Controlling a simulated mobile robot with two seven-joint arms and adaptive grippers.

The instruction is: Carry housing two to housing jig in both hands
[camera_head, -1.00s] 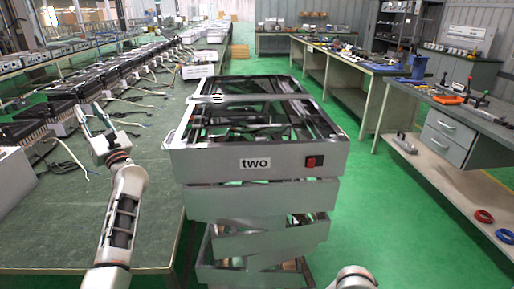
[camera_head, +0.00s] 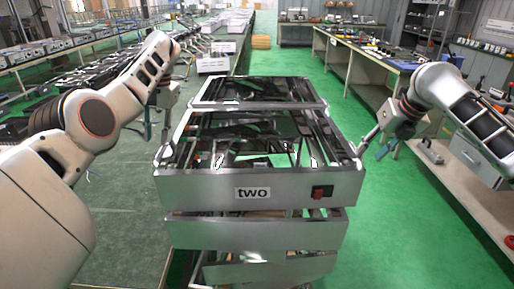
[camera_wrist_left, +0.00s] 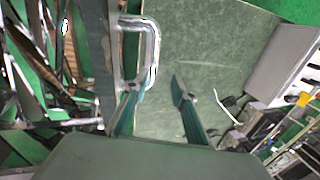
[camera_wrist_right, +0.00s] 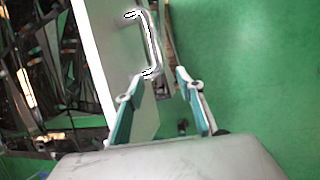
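Housing two (camera_head: 290,190) is an open grey metal frame with a "two" label and a red switch on its front. It sits on top of a stack of similar housings in the head view. My left gripper (camera_head: 165,138) is at its left side; in the left wrist view the fingers (camera_wrist_left: 158,105) are open, with the housing's left handle (camera_wrist_left: 150,55) by one fingertip. My right gripper (camera_head: 372,146) is at its right side; in the right wrist view its fingers (camera_wrist_right: 158,90) are open, with the right handle (camera_wrist_right: 152,42) just ahead between them. I cannot make out the housing jig.
A green-topped workbench (camera_head: 130,215) runs along the left, with rows of units on it. Another housing frame (camera_head: 258,90) stands right behind housing two. Workbenches with tools (camera_head: 365,60) stand at the right. Green floor lies between.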

